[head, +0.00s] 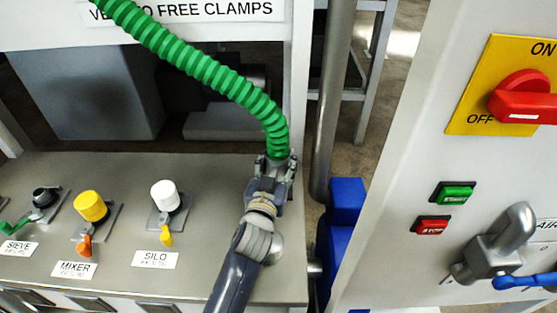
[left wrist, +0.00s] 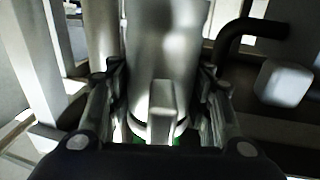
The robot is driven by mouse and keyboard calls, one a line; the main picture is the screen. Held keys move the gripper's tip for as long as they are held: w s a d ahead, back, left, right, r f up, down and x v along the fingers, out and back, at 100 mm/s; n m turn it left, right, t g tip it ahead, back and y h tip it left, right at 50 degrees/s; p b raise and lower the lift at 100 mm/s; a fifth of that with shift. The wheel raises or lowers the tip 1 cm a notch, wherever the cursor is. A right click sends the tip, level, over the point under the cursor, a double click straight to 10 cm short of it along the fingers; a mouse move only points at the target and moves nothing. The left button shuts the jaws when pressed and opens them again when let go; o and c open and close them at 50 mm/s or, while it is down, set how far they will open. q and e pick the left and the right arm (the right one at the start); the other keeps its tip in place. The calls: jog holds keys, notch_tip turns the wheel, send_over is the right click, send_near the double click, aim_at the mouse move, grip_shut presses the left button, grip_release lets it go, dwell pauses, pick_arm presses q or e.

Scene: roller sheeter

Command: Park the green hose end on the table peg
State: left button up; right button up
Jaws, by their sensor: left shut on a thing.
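The green hose (head: 205,70) hangs in a curve from the top left down to my left gripper (head: 274,163). My left gripper is shut on the hose end, above the right part of the steel table (head: 130,180). In the left wrist view the hose end's silver metal fitting (left wrist: 165,60) stands between the two fingers of my left gripper (left wrist: 160,85). A little green shows below it. I cannot make out a bare peg on the table; my arm covers part of the table's right side. My right gripper is not in view.
Black SIEVE (head: 45,196), yellow MIXER (head: 91,206) and white SILO (head: 165,196) fittings stand on the table, left of my arm. A grey control panel (head: 400,180) with a red switch (head: 525,95) and a metal handle (head: 495,248) stands to the right. A grey post (head: 332,90) rises between.

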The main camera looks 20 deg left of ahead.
aim_at(279, 141)
pick_arm(q)
jog(key=shift+f, duration=0.25)
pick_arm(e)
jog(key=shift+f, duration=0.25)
pick_arm(q)
jog(key=o, duration=1.6)
jog(key=shift+f, duration=0.2)
jog(key=shift+r, duration=0.15)
notch_tip(279, 141, up, 10)
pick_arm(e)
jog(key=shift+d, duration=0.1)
